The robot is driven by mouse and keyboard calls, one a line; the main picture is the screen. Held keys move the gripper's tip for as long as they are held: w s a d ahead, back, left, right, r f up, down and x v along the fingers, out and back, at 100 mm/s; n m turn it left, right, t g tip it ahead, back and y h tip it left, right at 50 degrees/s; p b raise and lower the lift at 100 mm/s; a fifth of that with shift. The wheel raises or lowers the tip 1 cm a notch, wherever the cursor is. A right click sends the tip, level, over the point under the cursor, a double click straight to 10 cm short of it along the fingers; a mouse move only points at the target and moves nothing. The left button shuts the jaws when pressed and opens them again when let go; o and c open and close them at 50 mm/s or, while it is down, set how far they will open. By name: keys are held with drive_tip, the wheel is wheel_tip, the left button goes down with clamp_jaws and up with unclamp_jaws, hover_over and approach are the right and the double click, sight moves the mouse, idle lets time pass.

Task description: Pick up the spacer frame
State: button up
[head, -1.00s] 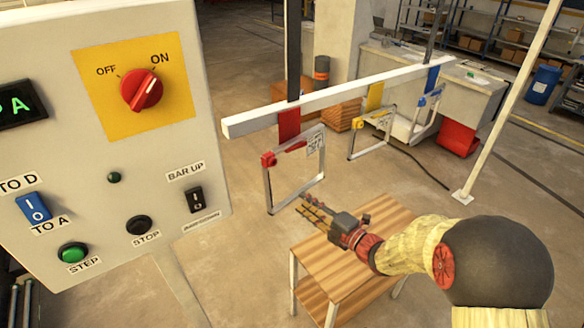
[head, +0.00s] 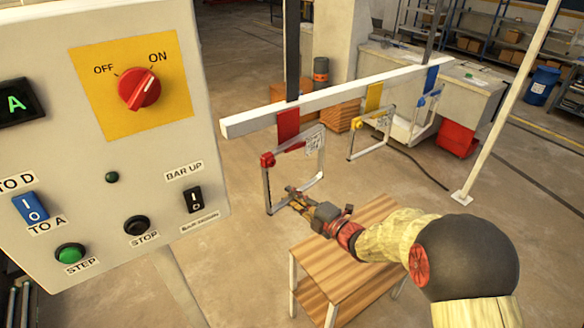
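A metal spacer frame (head: 267,190) with a red clip hangs at the left end of a white horizontal bar (head: 340,92). A second frame with a yellow clip (head: 356,123) and a third with a blue clip (head: 421,101) hang farther right on the bar. My gripper (head: 292,198) is at the lower part of the red-clipped frame, overlapping its bottom edge in the picture. The fingers are small and partly merge with the frame, so I cannot tell whether they are open, shut or touching it.
A wooden table (head: 335,275) stands under my arm, its visible top bare. A control panel (head: 110,200) with a red rotary switch (head: 139,89) fills the left. A white post (head: 508,105) stands at right. A red bin (head: 457,139) sits behind.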

clamp_jaws()
idle(0.3)
drive_tip(key=shift+r, duration=0.1)
idle(0.4)
drive_tip(key=shift+s+d+r, duration=0.15)
drive_tip(key=shift+d+r, duration=0.05)
drive_tip(key=s+d+r+p, duration=0.2)
drive_tip(key=s+d+r, duration=0.5)
drive_tip(key=s+d, duration=0.2)
drive_tip(key=shift+s+r, duration=0.25)
drive_tip(key=shift+s, duration=0.25)
drive_tip(key=shift+d, duration=0.15)
